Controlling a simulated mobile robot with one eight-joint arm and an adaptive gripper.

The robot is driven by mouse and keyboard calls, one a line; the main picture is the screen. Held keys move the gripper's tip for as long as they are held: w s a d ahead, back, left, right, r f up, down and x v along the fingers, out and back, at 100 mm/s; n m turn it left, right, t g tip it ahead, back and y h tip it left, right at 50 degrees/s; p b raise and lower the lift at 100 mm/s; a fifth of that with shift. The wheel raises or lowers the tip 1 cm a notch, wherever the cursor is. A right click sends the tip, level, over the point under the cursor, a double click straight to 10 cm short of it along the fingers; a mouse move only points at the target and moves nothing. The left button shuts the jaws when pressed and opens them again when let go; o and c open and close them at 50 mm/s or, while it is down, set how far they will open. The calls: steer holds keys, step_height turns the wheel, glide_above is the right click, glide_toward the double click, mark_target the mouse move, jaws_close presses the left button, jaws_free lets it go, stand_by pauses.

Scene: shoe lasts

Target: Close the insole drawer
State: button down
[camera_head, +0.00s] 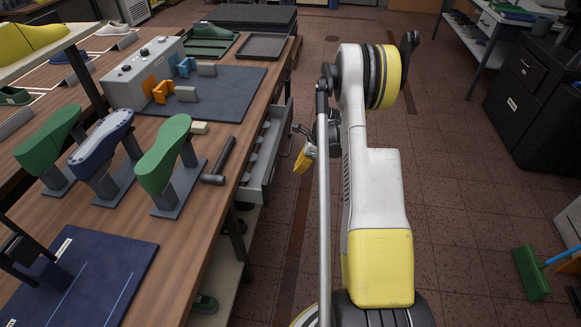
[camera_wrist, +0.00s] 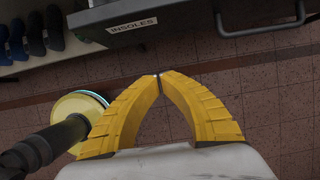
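The insole drawer (camera_head: 256,188) is grey and stands pulled out from the right side of the workbench. Pale pieces lie inside it. In the wrist view its dark front (camera_wrist: 180,14) carries a label reading INSOLES, with a grey bar handle (camera_wrist: 262,29) at the upper right. My gripper (camera_head: 299,165) is just right of the drawer front in the head view. In the wrist view its yellow fingers (camera_wrist: 158,76) meet at the tips with nothing between them. The tips are below the label, left of the handle, and apparently apart from the drawer.
The wooden workbench (camera_head: 213,215) holds green and blue shoe lasts, a hammer (camera_head: 220,160) and a grey machine (camera_head: 143,70). Dark shoe-shaped items (camera_wrist: 33,32) sit on a pale surface at the wrist view's upper left.

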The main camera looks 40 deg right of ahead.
steer(key=w+a+f+b, duration=0.3)
steer(key=w+a+f, duration=0.1)
steer(key=w+f, duration=0.1)
steer(key=shift+x, duration=0.9)
steer(key=shift+s, duration=0.1)
steer(key=w+a, duration=0.2)
steer(key=w, duration=0.1)
steer(key=w+a+b, duration=0.1)
steer(key=w+a, duration=0.2)
steer(key=w+a+b, duration=0.1)
steer(key=w+a, duration=0.1)
steer(key=w, duration=0.1)
steer(key=shift+a, duration=0.25)
